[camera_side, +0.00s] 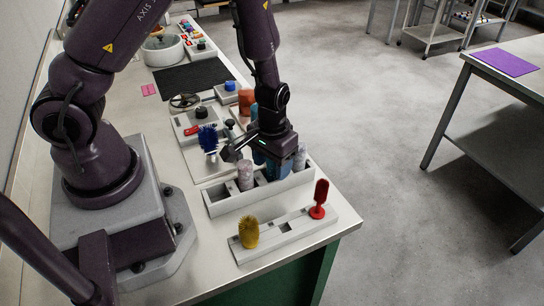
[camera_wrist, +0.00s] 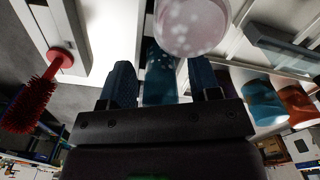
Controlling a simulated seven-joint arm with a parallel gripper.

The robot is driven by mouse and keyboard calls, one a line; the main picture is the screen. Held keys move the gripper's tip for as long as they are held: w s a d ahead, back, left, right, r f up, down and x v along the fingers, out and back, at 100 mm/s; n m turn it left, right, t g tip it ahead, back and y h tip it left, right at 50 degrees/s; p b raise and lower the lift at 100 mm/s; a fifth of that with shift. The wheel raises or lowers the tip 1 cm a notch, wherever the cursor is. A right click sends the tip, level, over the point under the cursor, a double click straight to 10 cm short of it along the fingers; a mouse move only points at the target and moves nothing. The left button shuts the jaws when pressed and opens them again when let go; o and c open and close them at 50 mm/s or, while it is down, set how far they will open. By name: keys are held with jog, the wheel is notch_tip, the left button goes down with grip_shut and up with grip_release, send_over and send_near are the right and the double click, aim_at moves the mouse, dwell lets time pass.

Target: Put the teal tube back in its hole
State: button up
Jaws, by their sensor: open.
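My gripper (camera_side: 279,172) is low over the white rack (camera_side: 232,206), with its fingers down among the tubes. In the wrist view my gripper (camera_wrist: 161,88) is open, with a dark blue finger on each side. The speckled teal tube (camera_wrist: 159,68) shows between the fingers; I cannot tell whether either touches it. Its lower end is hidden, so how it sits in its hole is unclear. In the side view the gripper largely hides it. A pale pink speckled tube (camera_side: 245,176) stands in the rack left of my gripper, another (camera_side: 300,157) to its right.
In front, a white holder (camera_side: 285,233) carries a yellow brush (camera_side: 249,232) and a red brush (camera_side: 319,199). A blue brush (camera_side: 208,139) stands behind the rack. Teal (camera_wrist: 262,103) and orange (camera_wrist: 297,103) cylinders show at the wrist view's right. The bench edge is close on the right.

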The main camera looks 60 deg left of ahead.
notch_tip(320, 180, up, 12)
jog(key=s+r+m+t, duration=0.2)
jog(key=s+r, duration=0.3)
jog(key=r, duration=0.4)
jog(key=s+r+m+t, duration=0.2)
jog(key=s+r, duration=0.4)
jog(key=r, duration=0.3)
jog(key=shift+d+t, duration=0.2)
jog(key=shift+t, duration=0.6)
jog(key=shift+o, duration=0.2)
dwell(0.3)
